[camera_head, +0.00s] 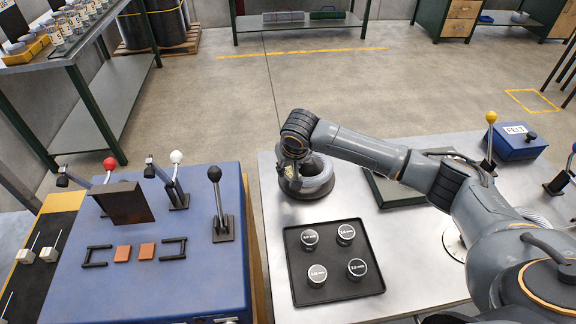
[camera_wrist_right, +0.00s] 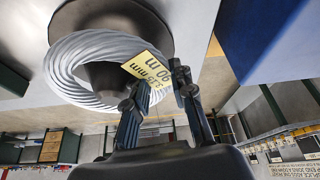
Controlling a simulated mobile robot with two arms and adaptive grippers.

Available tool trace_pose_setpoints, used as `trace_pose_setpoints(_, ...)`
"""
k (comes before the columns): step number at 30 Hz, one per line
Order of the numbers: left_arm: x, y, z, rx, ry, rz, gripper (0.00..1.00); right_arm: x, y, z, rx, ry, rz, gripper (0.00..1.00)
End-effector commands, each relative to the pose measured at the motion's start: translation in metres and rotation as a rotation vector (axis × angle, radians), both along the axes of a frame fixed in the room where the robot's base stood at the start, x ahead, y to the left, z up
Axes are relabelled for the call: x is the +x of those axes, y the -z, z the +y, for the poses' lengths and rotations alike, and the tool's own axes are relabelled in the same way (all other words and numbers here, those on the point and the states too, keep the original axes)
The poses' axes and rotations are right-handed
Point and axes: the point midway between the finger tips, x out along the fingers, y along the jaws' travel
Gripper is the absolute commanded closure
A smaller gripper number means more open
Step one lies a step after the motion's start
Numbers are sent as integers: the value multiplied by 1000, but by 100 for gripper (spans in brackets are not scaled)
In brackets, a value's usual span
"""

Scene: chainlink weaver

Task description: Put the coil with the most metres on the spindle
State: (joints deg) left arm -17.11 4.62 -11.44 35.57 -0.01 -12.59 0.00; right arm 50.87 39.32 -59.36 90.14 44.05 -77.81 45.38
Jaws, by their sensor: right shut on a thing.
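A coil of light grey wire (camera_head: 318,176) sits at the dark round spindle base (camera_head: 304,192) on the metal table. The wrist view shows the coil (camera_wrist_right: 82,82) around the spindle's dark hub, with the wide base disc (camera_wrist_right: 135,22) beyond it. A yellow tag (camera_wrist_right: 149,70) on the coil seems to read 3.15 mm, 90 m. My right gripper (camera_head: 291,170) is shut on the coil's edge beside the tag; its fingers (camera_wrist_right: 155,90) show in the wrist view. Whether the coil rests fully on the base is hidden. My left gripper is out of view.
A black tray (camera_head: 335,291) with several size-marked round weights stands in front of the spindle. A blue lever bench (camera_head: 185,285) is on the left. A dark green flat box (camera_head: 395,190) lies under my right arm. A blue FELT box (camera_head: 515,142) stands at the right.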

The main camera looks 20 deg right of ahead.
Motion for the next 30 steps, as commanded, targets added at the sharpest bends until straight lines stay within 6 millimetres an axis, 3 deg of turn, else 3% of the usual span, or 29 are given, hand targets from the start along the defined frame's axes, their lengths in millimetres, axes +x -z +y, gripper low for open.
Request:
trace_pose_setpoints(4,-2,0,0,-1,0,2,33,1,-2,0,1,0,-5,100)
trace_pose_setpoints(5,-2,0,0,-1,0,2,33,1,-2,0,1,0,-5,74)
trace_pose_setpoints(9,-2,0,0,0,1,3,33,1,-2,0,0,-1,-4,50)
trace_pose_setpoints(20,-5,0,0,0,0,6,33,-2,-1,0,-1,0,2,50)
trace_pose_setpoints(23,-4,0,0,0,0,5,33,-5,-11,0,0,-1,0,50)
trace_pose_setpoints(30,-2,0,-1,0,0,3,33,-23,-58,3,1,-2,-4,50)
